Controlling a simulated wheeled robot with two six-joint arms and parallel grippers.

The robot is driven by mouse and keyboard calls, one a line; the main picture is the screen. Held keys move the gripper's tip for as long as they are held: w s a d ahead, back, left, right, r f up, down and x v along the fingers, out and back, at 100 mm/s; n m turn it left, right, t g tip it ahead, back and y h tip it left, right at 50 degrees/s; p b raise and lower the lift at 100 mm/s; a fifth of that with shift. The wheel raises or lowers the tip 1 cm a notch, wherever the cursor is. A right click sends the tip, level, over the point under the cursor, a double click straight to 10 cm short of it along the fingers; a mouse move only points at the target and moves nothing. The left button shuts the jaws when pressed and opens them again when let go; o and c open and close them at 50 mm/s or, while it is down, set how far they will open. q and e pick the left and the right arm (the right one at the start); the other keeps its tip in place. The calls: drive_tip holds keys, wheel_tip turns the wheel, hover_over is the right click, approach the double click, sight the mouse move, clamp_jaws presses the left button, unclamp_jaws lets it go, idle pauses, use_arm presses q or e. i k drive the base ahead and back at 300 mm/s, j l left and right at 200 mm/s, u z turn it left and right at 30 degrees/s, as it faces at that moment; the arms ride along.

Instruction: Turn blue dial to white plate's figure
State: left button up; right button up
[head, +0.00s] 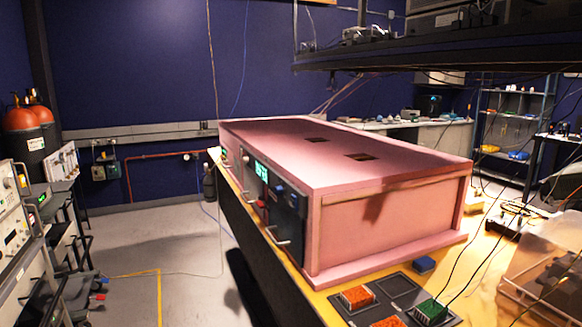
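A large pink foam enclosure (390,160) stands on a yellow-topped bench. Its narrow front, facing left, is seen at a steep slant and carries dark panels. One panel has a lit green display (261,172); I cannot read its figure for sure. A small pale round part (275,181) sits beside the display. A dark blue panel (290,197) is at the near end of the front. I cannot make out which part is the blue dial, nor a white plate with a figure. Neither of my grippers is in view.
A dark tray (392,290) with red and green blocks lies at the bench's near end, beside a small blue block (424,266). Metal handles (277,236) stick out from the front. Open grey floor (190,270) lies left of the bench. A shelf (440,50) overhangs the right.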

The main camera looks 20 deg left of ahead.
sight(278, 190)
drive_tip(key=i+j, duration=0.2)
drive_tip(key=j, duration=0.15)
drive_tip(key=i+j+z, duration=0.1)
drive_tip(key=i+j, duration=0.15)
drive_tip(key=j, duration=0.15)
drive_tip(key=i+j, duration=0.2)
drive_tip(key=j, duration=0.15)
drive_tip(key=i+j, duration=0.2)
drive_tip(key=j, duration=0.2)
drive_tip(key=i+j+z, duration=0.1)
drive_tip(key=j, duration=0.25)
drive_tip(key=i, duration=0.1)
